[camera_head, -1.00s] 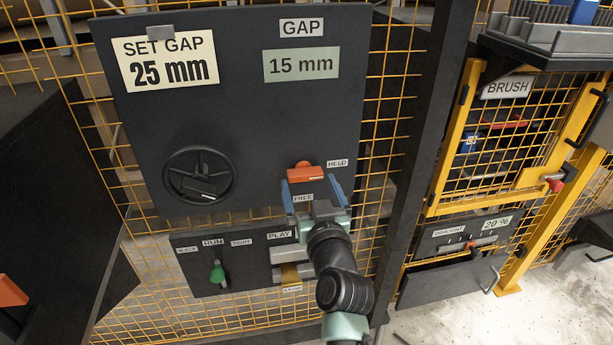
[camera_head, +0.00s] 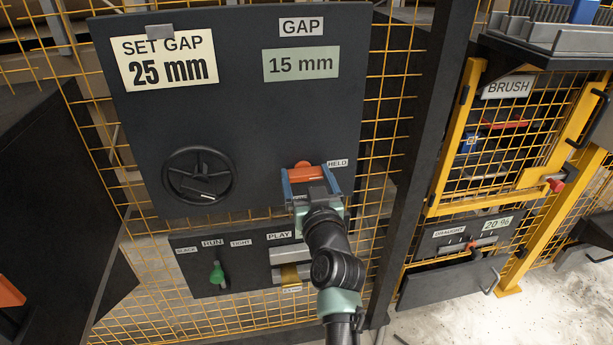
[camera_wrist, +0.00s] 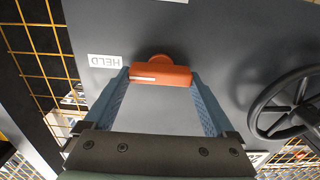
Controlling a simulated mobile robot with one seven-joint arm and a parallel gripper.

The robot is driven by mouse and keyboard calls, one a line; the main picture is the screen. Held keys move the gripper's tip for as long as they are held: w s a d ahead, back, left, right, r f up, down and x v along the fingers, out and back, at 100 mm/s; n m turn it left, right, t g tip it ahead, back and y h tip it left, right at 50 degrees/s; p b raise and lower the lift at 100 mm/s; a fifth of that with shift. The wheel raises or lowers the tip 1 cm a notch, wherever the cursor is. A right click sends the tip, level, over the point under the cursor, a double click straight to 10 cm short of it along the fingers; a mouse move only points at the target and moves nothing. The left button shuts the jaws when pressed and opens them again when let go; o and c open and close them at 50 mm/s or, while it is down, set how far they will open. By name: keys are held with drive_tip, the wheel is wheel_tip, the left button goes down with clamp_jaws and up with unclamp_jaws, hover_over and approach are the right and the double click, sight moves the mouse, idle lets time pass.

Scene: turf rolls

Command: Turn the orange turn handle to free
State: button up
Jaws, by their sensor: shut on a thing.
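The orange turn handle (camera_head: 303,171) sits low on the right of the dark panel, lying about crosswise. Its HELD label (camera_head: 337,163) is at its upper right. The FREE label below it is mostly hidden behind my gripper (camera_head: 311,172). In the wrist view, the handle (camera_wrist: 162,76) lies between the two blue fingers of my gripper (camera_wrist: 160,78), which is shut on its two ends. A white mark on the handle is at the end nearer the HELD label (camera_wrist: 104,61), which appears upside down there.
A black handwheel (camera_head: 198,175) is left of the handle, and shows at the right of the wrist view (camera_wrist: 287,103). Below are a green lever (camera_head: 217,272) and a yellow part (camera_head: 290,273). A dark post (camera_head: 427,160) stands to the right.

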drive_tip(key=shift+c, duration=0.4)
drive_tip(key=shift+m, duration=0.4)
drive_tip(key=m, duration=0.4)
drive_tip(key=shift+d, duration=0.1)
drive_tip(key=m, duration=0.4)
drive_tip(key=shift+d+f, duration=0.1)
drive_tip(key=m+p, duration=0.1)
drive_tip(key=m, duration=0.3)
drive_tip(key=shift+m, duration=0.4)
drive_tip(key=shift+d+f+m+p, duration=0.1)
drive_tip(key=shift+m+p, duration=0.2)
drive_tip(key=shift+m, duration=0.75)
drive_tip(key=shift+d+f+m+p, duration=0.1)
drive_tip(key=shift+m+p, duration=0.15)
drive_tip(key=shift+m, duration=0.8)
drive_tip(key=o, duration=1.1)
drive_tip(key=shift+c, duration=0.2)
